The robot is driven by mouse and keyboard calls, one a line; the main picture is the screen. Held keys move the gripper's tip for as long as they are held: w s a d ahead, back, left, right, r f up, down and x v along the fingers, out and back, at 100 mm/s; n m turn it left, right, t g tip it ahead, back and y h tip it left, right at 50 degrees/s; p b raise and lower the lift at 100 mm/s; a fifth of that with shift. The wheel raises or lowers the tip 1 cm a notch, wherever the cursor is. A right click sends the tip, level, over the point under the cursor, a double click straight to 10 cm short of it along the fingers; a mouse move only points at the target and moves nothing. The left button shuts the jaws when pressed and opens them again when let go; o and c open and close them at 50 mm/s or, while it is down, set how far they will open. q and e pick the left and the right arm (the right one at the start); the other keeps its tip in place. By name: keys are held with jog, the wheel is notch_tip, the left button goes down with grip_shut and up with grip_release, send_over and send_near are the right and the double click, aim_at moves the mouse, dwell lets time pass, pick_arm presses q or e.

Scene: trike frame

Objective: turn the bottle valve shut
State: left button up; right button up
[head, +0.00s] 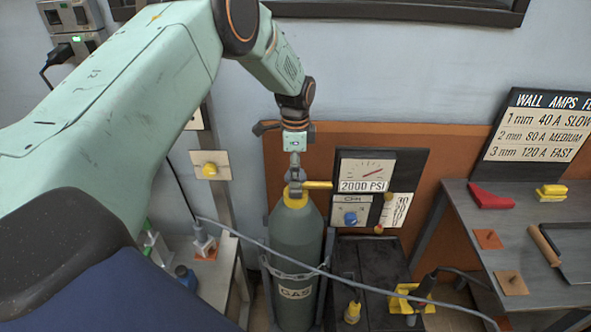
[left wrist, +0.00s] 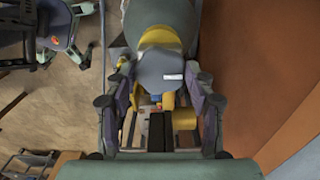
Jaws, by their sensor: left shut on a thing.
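The dark green gas bottle (head: 297,240) stands upright, strapped by a band, with a yellow collar at its neck. My left gripper (head: 295,176) points down onto the bottle's top from above. In the left wrist view, the grey valve handwheel (left wrist: 166,73) with a white mark sits between the fingers of my left gripper (left wrist: 165,88). These fingers are shut on the valve handwheel. In the head view the handwheel is mostly hidden by the gripper. A yellow outlet (head: 318,185) runs from the valve to the right. My right gripper is not in view.
A gauge board (head: 407,170) reading 2000 PSI, with a blue knob (head: 351,218), stands close right of the bottle. A grey cable (head: 385,291) crosses in front of the bottle. A workbench (head: 462,262) is at the right, and an orange panel (head: 455,160) is behind.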

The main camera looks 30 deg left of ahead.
pick_arm(q)
jog(key=shift+s+d+f, duration=0.1)
dwell(0.3)
jog(key=o, duration=1.2)
jog(key=shift+c, duration=0.2)
jog(key=shift+r, duration=0.45)
notch_tip(320, 180, up, 11)
jog(key=shift+r, duration=0.15)
jog(key=f, duration=1.2)
jog(key=shift+w, duration=0.2)
